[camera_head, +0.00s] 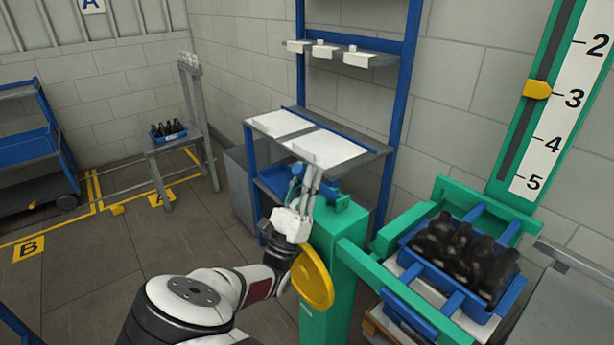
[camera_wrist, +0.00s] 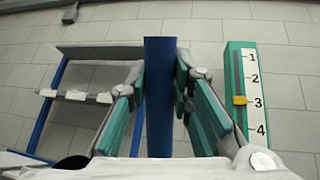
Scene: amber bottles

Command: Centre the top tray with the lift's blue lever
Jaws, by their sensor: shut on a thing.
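My gripper (camera_head: 312,182) is at the top of the lift's green post, and its fingers are shut on the blue lever (camera_wrist: 160,100). In the wrist view the lever stands upright as a wide blue bar between the two green finger pads. In the head view my fingers mostly hide it. The top tray (camera_head: 408,256) is blue and holds several dark amber bottles (camera_head: 465,250). It lies at the right within the lift's green frame (camera_head: 395,290). I cannot tell exactly how far off centre it is.
A yellow handwheel (camera_head: 312,278) is on the green post, close to my arm. A scale (camera_head: 560,100) has its yellow pointer (camera_head: 537,89) near 3. A blue shelf rack (camera_head: 390,150) stands behind. A small table (camera_head: 170,143) with bottles is at the back left.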

